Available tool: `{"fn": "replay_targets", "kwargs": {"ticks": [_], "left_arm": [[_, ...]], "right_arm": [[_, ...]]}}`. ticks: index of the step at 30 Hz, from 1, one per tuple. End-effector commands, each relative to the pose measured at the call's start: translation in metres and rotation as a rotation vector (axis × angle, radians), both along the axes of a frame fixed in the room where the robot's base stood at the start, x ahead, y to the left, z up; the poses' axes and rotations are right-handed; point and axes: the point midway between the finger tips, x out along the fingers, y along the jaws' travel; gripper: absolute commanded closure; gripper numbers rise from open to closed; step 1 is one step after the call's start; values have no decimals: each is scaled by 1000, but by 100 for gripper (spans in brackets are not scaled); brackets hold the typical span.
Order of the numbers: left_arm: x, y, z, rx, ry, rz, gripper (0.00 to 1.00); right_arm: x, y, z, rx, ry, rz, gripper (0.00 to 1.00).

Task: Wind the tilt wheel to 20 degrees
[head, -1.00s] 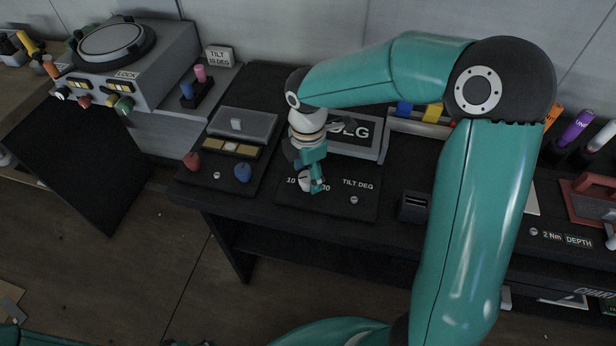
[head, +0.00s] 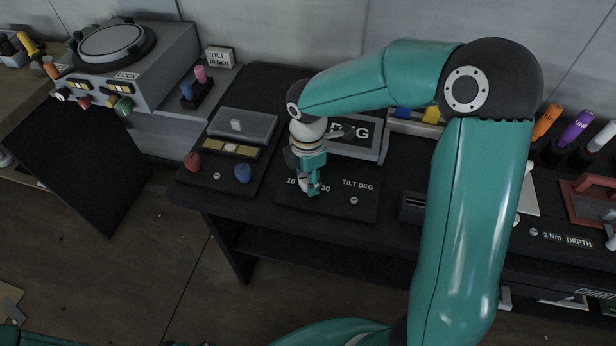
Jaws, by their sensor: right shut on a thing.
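My left gripper is not in view.
A panel with red (head: 192,161) and blue (head: 243,173) knobs sits just left. A sign reading "TILT 10 DEG" (head: 219,58) stands at the back. A grey console (head: 150,70) marked "LOCK" is at the left. A dark box (head: 412,207) stands right of the tilt panel.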

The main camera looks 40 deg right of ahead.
Motion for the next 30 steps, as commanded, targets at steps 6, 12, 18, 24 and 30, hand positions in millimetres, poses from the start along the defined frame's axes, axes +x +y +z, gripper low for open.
{"fn": "replay_targets", "kwargs": {"ticks": [6, 12, 18, 24, 30], "left_arm": [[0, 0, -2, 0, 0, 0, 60], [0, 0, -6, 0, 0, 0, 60], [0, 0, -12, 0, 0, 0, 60], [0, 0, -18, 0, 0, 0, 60], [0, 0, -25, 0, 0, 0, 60]], "right_arm": [[1, 0, 1, -3, -6, -31, 94], [1, 0, 0, -3, -7, -120, 94], [2, 1, 0, -2, -10, -273, 94], [2, 1, 0, -3, -10, -459, 94], [3, 1, 0, -1, -11, -648, 94]]}}
